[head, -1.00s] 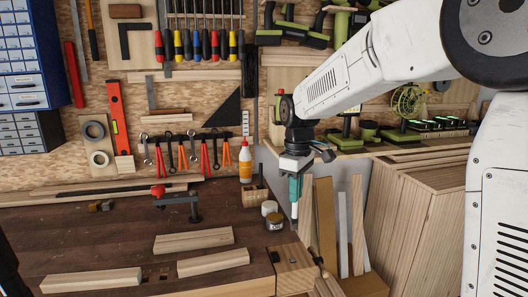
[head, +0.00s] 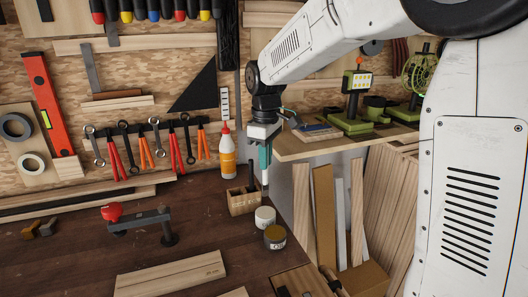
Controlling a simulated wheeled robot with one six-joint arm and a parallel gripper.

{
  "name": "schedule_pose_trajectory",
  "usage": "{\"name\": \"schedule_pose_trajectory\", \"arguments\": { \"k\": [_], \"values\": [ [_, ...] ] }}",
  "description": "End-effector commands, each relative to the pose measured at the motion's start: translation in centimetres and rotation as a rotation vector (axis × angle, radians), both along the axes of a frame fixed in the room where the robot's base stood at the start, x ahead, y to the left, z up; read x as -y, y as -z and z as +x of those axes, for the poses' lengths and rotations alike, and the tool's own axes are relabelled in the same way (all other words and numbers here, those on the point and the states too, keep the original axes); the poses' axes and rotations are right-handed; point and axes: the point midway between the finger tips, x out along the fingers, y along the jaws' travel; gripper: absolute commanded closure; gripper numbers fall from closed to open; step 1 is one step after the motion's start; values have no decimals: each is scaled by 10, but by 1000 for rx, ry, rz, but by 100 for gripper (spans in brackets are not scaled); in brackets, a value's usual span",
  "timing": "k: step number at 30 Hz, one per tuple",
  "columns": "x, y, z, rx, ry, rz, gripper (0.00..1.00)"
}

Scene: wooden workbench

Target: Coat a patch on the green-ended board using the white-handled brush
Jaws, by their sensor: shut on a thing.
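My gripper (head: 264,158) is near the middle of the head view, pointing down above the right end of the workbench. Its teal fingers are shut on a thin pale thing (head: 264,178), which looks like the white-handled brush; its lower end is hard to make out. A plain wooden board (head: 170,276) lies on the bench at the bottom, away from the gripper. A corner of another board (head: 236,293) shows at the bottom edge. I see no green end on either. A white jar (head: 265,217) and a dark jar with a tan top (head: 275,237) stand below the gripper.
A small wooden holder (head: 243,200) with a dark upright handle stands left of the jars, and a white glue bottle (head: 228,155) behind it. A red-knobbed clamp (head: 140,218) is at left. Bench space between clamp and jars is clear. Planks (head: 322,215) lean at right.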

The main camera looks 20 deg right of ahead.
Motion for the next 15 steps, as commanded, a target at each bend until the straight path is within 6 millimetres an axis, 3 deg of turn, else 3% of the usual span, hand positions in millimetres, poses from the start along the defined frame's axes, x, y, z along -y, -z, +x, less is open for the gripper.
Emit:
{"name": "schedule_pose_trajectory", "arguments": {
  "k": [15],
  "values": [
    [2, 47, 0, -3, 2, 0, 100]
  ]
}}
